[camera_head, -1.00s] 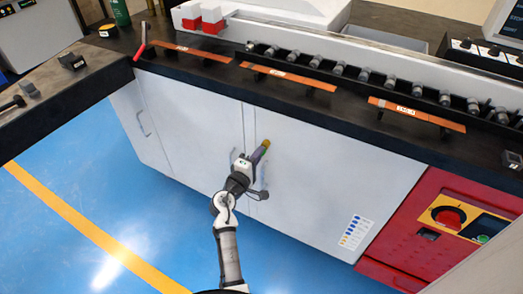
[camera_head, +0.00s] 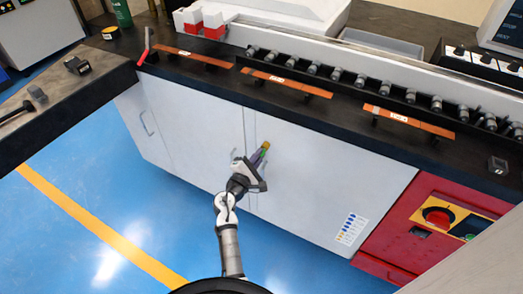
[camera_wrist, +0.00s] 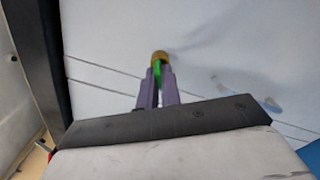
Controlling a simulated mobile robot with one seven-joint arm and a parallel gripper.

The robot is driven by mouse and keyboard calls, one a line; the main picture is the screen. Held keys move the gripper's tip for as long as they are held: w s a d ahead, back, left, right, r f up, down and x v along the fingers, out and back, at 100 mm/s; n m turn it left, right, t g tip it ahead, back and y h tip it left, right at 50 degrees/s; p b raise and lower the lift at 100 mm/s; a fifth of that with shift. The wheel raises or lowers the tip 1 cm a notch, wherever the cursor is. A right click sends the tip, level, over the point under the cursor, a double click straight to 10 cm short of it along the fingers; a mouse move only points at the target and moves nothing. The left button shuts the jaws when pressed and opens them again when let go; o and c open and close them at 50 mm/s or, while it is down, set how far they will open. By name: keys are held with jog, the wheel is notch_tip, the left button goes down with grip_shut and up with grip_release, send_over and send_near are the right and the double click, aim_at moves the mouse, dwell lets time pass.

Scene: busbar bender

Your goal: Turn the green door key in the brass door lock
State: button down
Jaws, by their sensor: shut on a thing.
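The brass door lock (camera_wrist: 160,57) sits on the white cabinet door, at the top of my fingers in the wrist view. It also shows small in the head view (camera_head: 266,145). The green door key (camera_wrist: 157,74) is between my purple fingertips, right at the lock; its far end is hidden by the lock. My gripper (camera_wrist: 158,88) is shut on the key. In the head view my gripper (camera_head: 258,158) is tilted in front of the cabinet door. How far the key is turned cannot be told.
A door handle (camera_wrist: 245,96) is right of my fingers in the wrist view. The black worktop (camera_head: 340,108) with copper bars (camera_head: 287,82) overhangs the doors. A red panel (camera_head: 430,232) stands to the right. The blue floor (camera_head: 120,205) is clear at left.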

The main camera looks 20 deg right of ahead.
jog(key=n+p, duration=0.2)
jog(key=shift+r+n, duration=0.25)
jog(key=shift+n, duration=0.05)
jog(key=shift+f+n+p, duration=0.3)
jog(key=shift+n+p, duration=0.15)
jog(key=shift+n, duration=0.55)
jog(key=shift+d+n+p, duration=0.1)
jog(key=shift+n+p, duration=0.5)
jog(key=shift+n, duration=2.3)
